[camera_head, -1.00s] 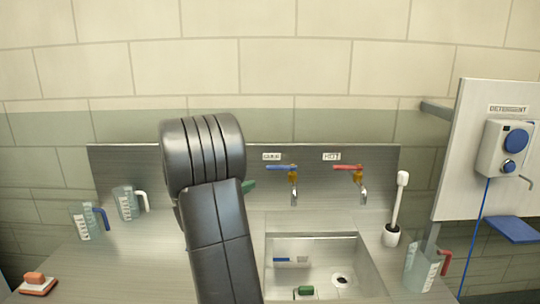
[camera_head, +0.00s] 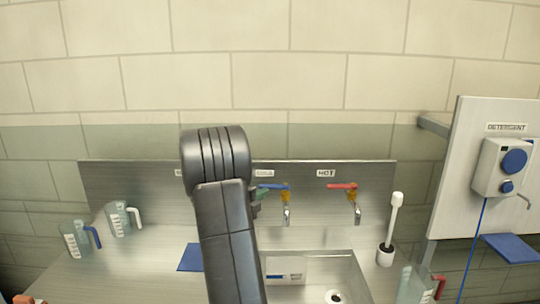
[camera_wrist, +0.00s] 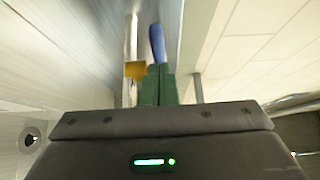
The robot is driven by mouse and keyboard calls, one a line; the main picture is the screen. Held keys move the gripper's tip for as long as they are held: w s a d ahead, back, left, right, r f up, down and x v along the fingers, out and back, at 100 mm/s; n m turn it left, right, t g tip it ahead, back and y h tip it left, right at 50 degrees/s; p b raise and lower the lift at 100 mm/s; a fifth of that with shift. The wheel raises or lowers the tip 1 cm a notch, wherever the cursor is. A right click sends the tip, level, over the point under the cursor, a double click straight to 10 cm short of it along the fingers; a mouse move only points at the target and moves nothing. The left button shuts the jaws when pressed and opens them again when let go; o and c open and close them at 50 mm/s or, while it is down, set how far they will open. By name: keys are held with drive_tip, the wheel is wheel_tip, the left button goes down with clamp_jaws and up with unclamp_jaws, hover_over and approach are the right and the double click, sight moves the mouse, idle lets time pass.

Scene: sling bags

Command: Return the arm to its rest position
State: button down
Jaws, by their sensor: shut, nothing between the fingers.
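My dark arm stands upright in front of the sink counter in the head view, its elbow high and left of the taps. My gripper (camera_wrist: 158,86) shows in the wrist view as two green fingers closed together with nothing between them. In the head view only a bit of green shows beside the arm, near the cold tap; the rest is hidden. The cold tap (camera_head: 286,196), with a blue lever and yellow body, lies just beyond the fingertips in the wrist view (camera_wrist: 135,69). I cannot tell whether they touch.
The hot tap (camera_head: 355,198) has a red lever. Below is the sink (camera_head: 350,272). Two jugs stand left, one blue-handled (camera_head: 76,240), one white-handled (camera_head: 118,218). A white brush (camera_head: 393,225) and red-handled jug (camera_head: 413,288) stand right. A blue mat (camera_head: 190,258) lies left of the arm.

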drive_tip(key=s+a+n+t+y+b, duration=0.1)
drive_tip(key=s+n+y+b, duration=0.1)
drive_tip(key=s, duration=1.2)
drive_tip(key=y+b, duration=0.1)
drive_tip(key=b, duration=0.1)
drive_tip(key=shift+s+a+f+t+b, duration=0.2)
drive_tip(key=shift+t+b, duration=0.1)
drive_tip(key=shift+t, duration=0.1)
drive_tip(key=shift+r, duration=0.15)
